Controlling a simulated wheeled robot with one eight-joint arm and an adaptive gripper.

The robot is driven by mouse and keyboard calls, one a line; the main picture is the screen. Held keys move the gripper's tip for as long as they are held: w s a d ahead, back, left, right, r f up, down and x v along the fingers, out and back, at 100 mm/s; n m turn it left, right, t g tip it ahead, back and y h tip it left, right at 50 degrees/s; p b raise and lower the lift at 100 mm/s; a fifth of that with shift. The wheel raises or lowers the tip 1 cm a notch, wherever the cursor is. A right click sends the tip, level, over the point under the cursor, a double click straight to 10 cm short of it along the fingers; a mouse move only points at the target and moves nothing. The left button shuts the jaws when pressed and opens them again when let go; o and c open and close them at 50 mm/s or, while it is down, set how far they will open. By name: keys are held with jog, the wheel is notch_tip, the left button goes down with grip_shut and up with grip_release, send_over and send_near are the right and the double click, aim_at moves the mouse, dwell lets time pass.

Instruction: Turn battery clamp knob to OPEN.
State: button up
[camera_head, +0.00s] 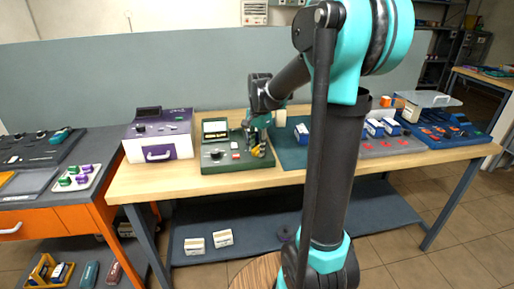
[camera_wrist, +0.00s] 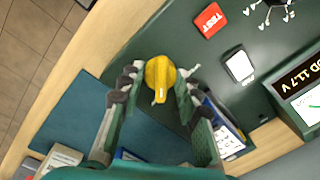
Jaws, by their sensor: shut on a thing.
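The yellow clamp knob (camera_wrist: 159,72) sits on the dark green tester panel (camera_wrist: 205,50), its pointer toward the bottom of the wrist view. My gripper (camera_wrist: 160,82) has its two dark fingertips on either side of the knob and is shut on it. In the head view my gripper (camera_head: 258,143) is low over the right side of the green tester (camera_head: 213,168), and a little yellow of the knob shows there. I cannot read any OPEN mark near the knob. A display (camera_wrist: 300,76) on the tester reads about 11.7 V.
A red TEST label (camera_wrist: 209,20) and a white switch (camera_wrist: 239,66) lie beside the knob. A blue-and-white battery (camera_wrist: 226,132) is close to the right finger. A teal mat (camera_wrist: 75,125) adjoins the tester. A purple-and-white box (camera_head: 157,135) stands left of it on the wooden bench (camera_head: 140,178).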

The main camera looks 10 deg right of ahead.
jog(key=shift+n, duration=0.3)
jog(key=n, duration=0.8)
jog(key=shift+w+n, duration=0.1)
jog(key=shift+n, duration=0.3)
jog(key=n, duration=0.4)
jog(key=shift+n+g, duration=0.3)
jog(key=shift+g, duration=0.1)
jog(key=shift+n, duration=1.9)
jog(key=o, duration=1.2)
jog(key=shift+c, duration=0.2)
jog(key=shift+r, duration=0.1)
